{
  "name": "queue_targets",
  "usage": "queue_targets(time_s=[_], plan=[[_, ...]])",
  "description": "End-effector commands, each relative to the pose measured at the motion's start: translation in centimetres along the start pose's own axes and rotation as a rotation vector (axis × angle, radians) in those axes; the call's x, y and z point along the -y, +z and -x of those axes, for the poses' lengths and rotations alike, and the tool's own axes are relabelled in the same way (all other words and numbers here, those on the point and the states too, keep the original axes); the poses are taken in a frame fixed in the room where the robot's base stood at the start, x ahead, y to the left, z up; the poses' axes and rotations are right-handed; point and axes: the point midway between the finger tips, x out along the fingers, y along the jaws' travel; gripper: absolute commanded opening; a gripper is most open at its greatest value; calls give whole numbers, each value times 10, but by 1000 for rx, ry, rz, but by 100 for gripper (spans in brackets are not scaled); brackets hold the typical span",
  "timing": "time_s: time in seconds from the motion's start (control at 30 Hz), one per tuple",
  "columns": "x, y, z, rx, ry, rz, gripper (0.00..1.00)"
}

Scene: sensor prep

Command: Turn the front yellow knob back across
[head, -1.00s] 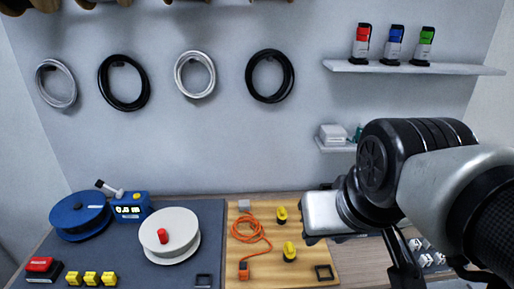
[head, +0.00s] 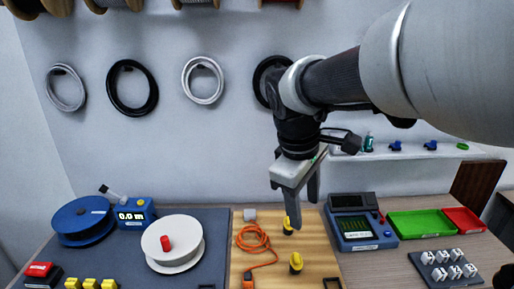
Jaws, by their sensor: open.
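Two yellow knobs on black bases stand on the wooden board (head: 262,275). The front yellow knob (head: 296,261) is nearer the board's front, and the back yellow knob (head: 287,224) is behind it. My gripper (head: 304,212) is open and points down, with its fingers in front of or above the back knob in the picture. One finger partly overlaps the back knob. The front knob is clear of the fingers. No contact shows with either knob. The exact turn of the front knob is hard to tell.
An orange cable (head: 256,240) lies on the board left of the knobs. A blue meter (head: 361,228) stands right, beside a green tray (head: 420,224) and a red tray (head: 464,221). A white reel (head: 170,252) is on the left mat. My arm hides part of the wall.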

Motion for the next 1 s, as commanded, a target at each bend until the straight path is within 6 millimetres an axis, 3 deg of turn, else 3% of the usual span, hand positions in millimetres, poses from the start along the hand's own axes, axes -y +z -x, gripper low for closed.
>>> queue_targets(time_s=[0.03,0.2,0.4,0.67,1.0], plan=[[-4,-20,-22,49,-14,119,50],[-16,-71,-70,175,-50,465,50],[-18,-103,-104,254,-83,688,50],[-18,-102,-127,270,-90,726,50],[-19,-81,-197,270,-92,724,50]])
